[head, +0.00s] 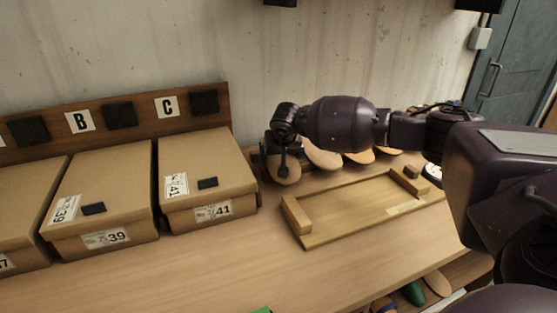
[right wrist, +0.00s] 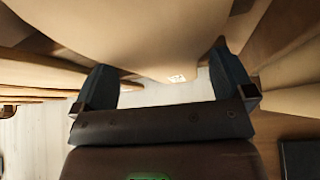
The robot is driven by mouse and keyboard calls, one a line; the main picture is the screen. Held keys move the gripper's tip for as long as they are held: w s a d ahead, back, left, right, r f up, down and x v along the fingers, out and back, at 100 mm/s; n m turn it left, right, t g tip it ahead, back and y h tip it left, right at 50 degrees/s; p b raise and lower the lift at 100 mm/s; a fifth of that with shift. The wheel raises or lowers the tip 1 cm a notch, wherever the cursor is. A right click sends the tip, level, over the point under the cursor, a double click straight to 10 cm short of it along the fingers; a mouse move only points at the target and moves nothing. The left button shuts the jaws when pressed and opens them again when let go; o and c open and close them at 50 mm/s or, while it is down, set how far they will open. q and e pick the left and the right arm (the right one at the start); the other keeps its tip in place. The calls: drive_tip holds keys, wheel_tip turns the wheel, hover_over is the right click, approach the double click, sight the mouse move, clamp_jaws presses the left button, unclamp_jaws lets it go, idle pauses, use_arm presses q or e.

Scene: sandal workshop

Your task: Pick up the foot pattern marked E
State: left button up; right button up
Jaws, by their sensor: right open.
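Several tan foot patterns stand in a row at the back of the bench, by the wall. The leftmost foot pattern (head: 286,173) is partly hidden behind my right gripper (head: 281,165). Another foot pattern (head: 322,156) is just right of it. In the right wrist view, a broad tan foot pattern (right wrist: 150,45) with a small white label lies ahead of and between the open fingers of my right gripper (right wrist: 163,75). I cannot read the label, so I cannot tell which pattern is E. My left gripper is out of view.
Cardboard boxes (head: 205,180) stand at the left before a wooden board with letter tags, B and C among them. A wooden tray-like frame (head: 360,208) lies on the bench right of centre.

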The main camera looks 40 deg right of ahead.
drive_tip(key=shift+c, duration=0.2)
drive_tip(key=c, duration=0.6)
drive_tip(key=shift+r, duration=0.15)
